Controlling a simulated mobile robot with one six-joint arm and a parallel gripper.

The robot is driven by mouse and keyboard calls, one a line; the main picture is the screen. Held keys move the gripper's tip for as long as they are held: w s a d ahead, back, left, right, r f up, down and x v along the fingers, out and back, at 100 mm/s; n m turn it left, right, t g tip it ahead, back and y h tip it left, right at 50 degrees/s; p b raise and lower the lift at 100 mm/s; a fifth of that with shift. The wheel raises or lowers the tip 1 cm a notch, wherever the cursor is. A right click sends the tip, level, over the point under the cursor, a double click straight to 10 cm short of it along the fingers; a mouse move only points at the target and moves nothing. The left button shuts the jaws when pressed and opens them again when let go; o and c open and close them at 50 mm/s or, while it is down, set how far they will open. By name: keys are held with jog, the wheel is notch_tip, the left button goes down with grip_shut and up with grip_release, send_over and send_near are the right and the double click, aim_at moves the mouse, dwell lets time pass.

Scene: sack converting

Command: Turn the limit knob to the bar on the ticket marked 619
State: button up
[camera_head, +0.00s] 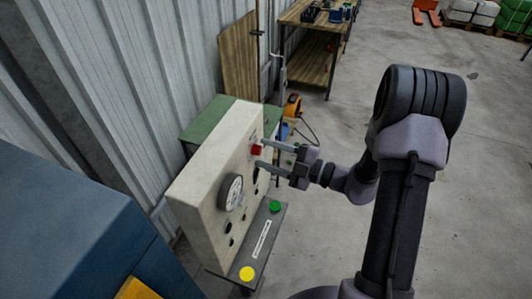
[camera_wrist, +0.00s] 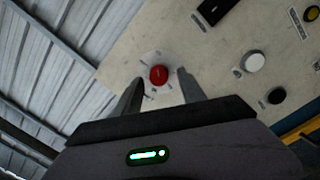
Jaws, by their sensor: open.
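A beige control panel (camera_head: 205,170) stands upright against the wall. A red knob (camera_head: 256,149) sits on its face; it also shows in the wrist view (camera_wrist: 158,75) on a pale round dial with small marks too small to read. My gripper (camera_head: 261,155) is open, its two fingers pointing at the panel on either side of the red knob. In the wrist view the knob shows between the fingertips, with gaps on both sides; I cannot tell how deep the fingers reach. No ticket marked 619 can be read in either view.
A white gauge (camera_head: 231,192) is on the panel left of my gripper. Below it a dark shelf carries a green button (camera_head: 275,207) and a yellow button (camera_head: 246,273). A white round knob (camera_wrist: 254,61) and a black knob (camera_wrist: 277,95) are near.

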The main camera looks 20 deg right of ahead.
jog(key=shift+w+a, duration=0.25)
jog(key=shift+a, duration=0.1)
grip_shut()
jog(key=shift+n, duration=0.3)
